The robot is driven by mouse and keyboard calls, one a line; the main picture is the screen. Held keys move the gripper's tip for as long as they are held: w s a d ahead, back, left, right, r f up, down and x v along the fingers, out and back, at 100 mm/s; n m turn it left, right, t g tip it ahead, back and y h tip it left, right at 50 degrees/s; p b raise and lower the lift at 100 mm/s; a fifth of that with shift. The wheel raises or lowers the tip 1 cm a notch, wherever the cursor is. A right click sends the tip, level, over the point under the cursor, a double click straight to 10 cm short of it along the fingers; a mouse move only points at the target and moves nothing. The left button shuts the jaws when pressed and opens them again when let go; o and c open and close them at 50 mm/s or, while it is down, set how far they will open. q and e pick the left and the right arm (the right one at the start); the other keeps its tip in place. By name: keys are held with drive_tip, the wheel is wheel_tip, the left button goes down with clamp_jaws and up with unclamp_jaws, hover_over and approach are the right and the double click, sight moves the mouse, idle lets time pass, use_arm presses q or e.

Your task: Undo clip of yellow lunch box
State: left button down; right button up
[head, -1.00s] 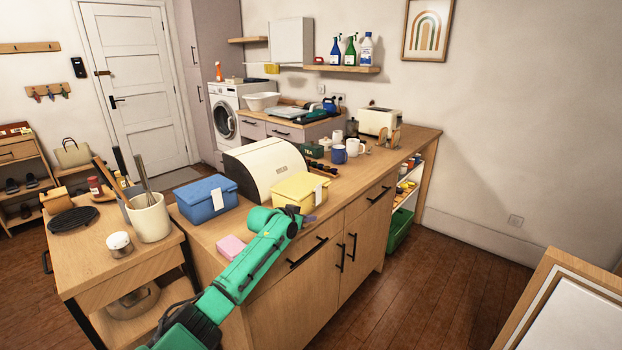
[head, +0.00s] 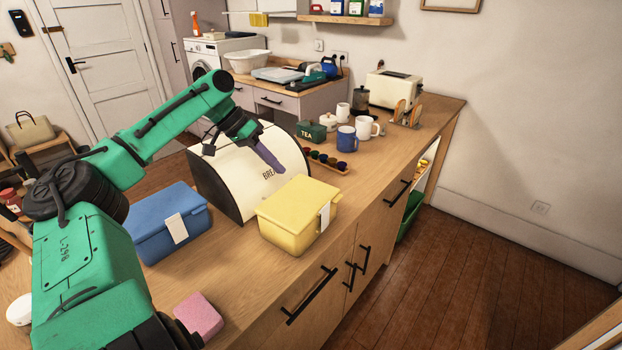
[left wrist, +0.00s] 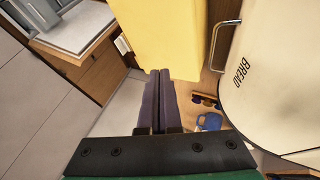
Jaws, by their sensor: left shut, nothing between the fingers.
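The yellow lunch box (head: 285,222) stands on the counter near its front edge, lid on. Its pale clip (head: 325,217) hangs down flat on the side facing the front right. My left gripper (head: 270,158), with purple fingers, is shut and empty, up in front of the bread bin and behind the lunch box, apart from the clip. In the left wrist view the yellow lunch box (left wrist: 160,35) fills the top middle beyond the shut fingers. A small pale piece at its left edge may be the clip. My right gripper is not in view.
A blue lunch box (head: 160,235) stands left of the yellow one, a pink sponge (head: 199,315) in front. The bread bin (head: 255,175) stands close behind. Small dark cups, a blue mug (head: 347,140) and a toaster (head: 392,92) are farther right. The counter right of the yellow box is clear.

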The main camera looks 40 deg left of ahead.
sight(314, 209)
use_arm(q)
drive_tip(key=s+d+r, duration=0.3)
drive_tip(key=s+d, duration=0.1)
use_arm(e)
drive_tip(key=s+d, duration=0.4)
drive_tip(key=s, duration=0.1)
use_arm(q)
drive_tip(key=w+f, duration=0.1)
drive_tip(key=f, duration=0.1)
drive_tip(key=w+f, duration=0.2)
drive_tip(key=shift+a+p, duration=0.15)
drive_tip(key=shift+p, duration=0.15)
drive_tip(key=x, duration=0.3)
drive_tip(key=shift+w+f, duration=0.15)
drive_tip(key=shift+f, duration=0.05)
drive_tip(key=shift+x, duration=0.9)
drive_tip(key=d+p, duration=0.1)
drive_tip(key=d, duration=0.1)
drive_tip(key=d+p, duration=0.2)
drive_tip(key=shift+w+f, duration=0.1)
drive_tip(key=shift+w, duration=0.3)
drive_tip(key=shift+d+f, duration=0.2)
drive_tip(key=shift+d, duration=0.2)
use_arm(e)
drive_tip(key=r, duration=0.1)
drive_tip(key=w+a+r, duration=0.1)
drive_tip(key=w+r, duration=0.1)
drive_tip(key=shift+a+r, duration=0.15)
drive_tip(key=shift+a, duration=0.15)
